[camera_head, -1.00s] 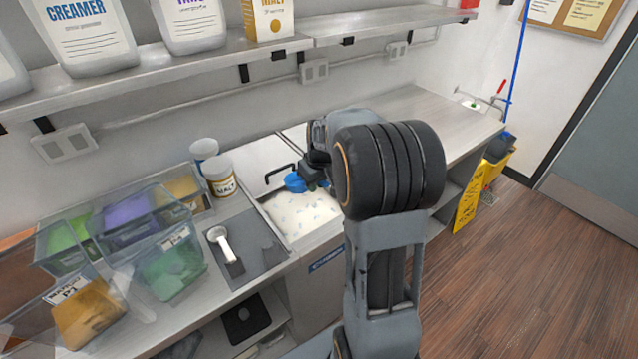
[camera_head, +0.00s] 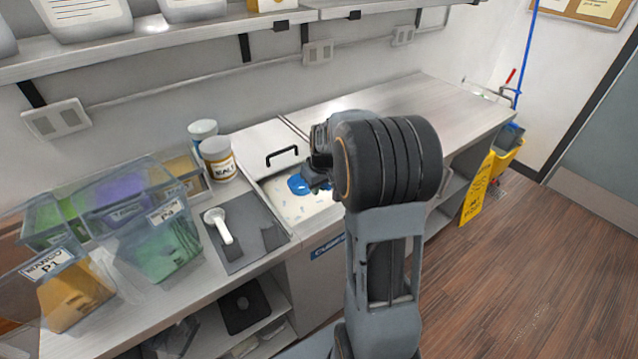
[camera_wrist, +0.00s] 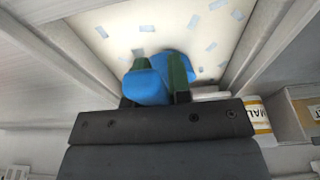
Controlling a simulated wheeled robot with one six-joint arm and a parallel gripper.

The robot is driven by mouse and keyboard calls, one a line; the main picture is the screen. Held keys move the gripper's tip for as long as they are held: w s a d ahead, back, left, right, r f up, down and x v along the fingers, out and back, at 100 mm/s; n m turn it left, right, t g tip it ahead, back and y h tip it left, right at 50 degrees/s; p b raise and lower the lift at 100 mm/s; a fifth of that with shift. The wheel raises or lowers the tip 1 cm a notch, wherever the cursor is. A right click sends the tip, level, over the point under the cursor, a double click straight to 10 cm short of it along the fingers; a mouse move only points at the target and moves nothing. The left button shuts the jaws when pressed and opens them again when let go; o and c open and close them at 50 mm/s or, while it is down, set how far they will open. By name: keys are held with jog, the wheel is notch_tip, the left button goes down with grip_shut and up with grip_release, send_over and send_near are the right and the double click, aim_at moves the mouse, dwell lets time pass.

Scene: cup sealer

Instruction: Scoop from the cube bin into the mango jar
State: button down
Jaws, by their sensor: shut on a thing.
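The cube bin (camera_head: 284,207) is a white-filled well set in the counter, with pale blue cubes scattered in it; its contents also fill the top of the wrist view (camera_wrist: 110,38). A blue scoop (camera_head: 297,185) is at the bin's surface. My gripper (camera_head: 318,177) is shut on the scoop, whose blue handle (camera_wrist: 146,86) sits between the green fingertips in the wrist view. Whether the scoop's bowl holds cubes is hidden.
A white scoop (camera_head: 218,226) lies on a dark mat (camera_head: 246,238) left of the bin. Clear bins with coloured contents (camera_head: 165,245) stand further left. A white cup (camera_head: 203,131) stands behind the jar. The counter (camera_head: 420,108) right of my arm is clear.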

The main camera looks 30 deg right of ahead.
notch_tip(320, 180, down, 6)
jog(key=b, duration=0.4)
jog(key=shift+f+b, duration=0.25)
jog(key=shift+b, duration=0.1)
dwell(0.9)
jog(key=shift+r, duration=0.1)
dwell(0.5)
jog(key=shift+r+p, duration=4.55)
jog(key=shift+r, duration=1.85)
